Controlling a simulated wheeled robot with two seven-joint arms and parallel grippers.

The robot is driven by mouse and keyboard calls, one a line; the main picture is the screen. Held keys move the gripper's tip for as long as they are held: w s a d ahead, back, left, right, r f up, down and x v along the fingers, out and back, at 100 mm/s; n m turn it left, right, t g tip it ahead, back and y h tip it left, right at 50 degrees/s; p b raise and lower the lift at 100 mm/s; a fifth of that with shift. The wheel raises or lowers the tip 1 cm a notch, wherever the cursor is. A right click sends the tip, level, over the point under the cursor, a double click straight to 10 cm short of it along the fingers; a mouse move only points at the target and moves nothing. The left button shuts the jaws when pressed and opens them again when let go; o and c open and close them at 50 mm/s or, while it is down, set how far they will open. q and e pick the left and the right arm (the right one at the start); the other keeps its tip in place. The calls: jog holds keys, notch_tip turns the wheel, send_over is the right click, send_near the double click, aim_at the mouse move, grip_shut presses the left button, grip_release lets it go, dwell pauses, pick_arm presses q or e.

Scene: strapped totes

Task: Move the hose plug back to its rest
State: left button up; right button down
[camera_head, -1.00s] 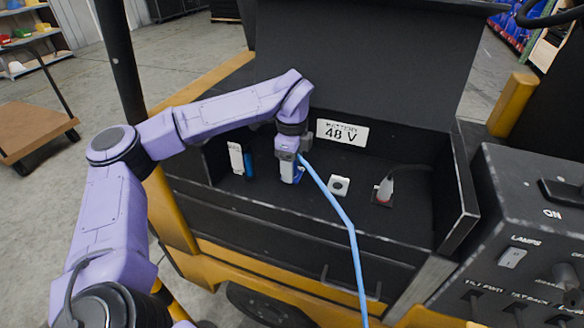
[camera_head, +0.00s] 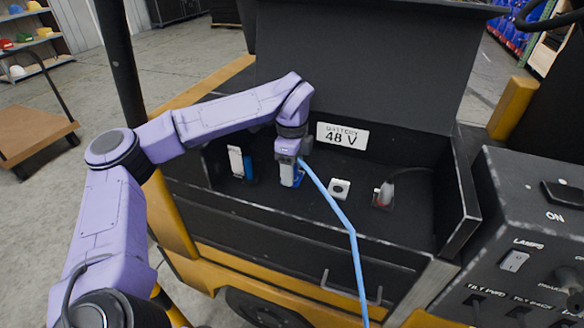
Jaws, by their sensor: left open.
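My left gripper (camera_head: 289,166) points down into the open battery box (camera_head: 240,208), left of its middle. It is open; the fingertips are partly hidden. A blue hose (camera_head: 345,219) starts right beside the gripper and runs down to the right over the box's front wall. The hose plug's end is at the gripper, mostly hidden, with a blue and white part (camera_head: 290,178) showing just below it. I cannot tell whether the plug is seated in a rest. A white piece with a blue part beside it (camera_head: 236,161) stands to the left. My right gripper is not in view.
A small white square fitting with a dark round middle (camera_head: 339,188) sits right of the gripper. Farther right is a grey and red plug (camera_head: 384,193) with a dark cable. A black switch panel (camera_head: 525,230) stands at the right. The raised lid (camera_head: 360,65) is behind.

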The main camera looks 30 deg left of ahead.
pick_arm(q)
jog(key=shift+b, duration=0.3)
grip_shut()
jog(key=shift+r+p, duration=1.9)
jog(key=shift+r, duration=1.1)
jog(key=shift+r, duration=0.1)
jog(key=shift+r+p, duration=0.3)
jog(key=shift+r, duration=0.05)
jog(key=shift+r+p, duration=1.3)
jog(key=shift+r, duration=1.25)
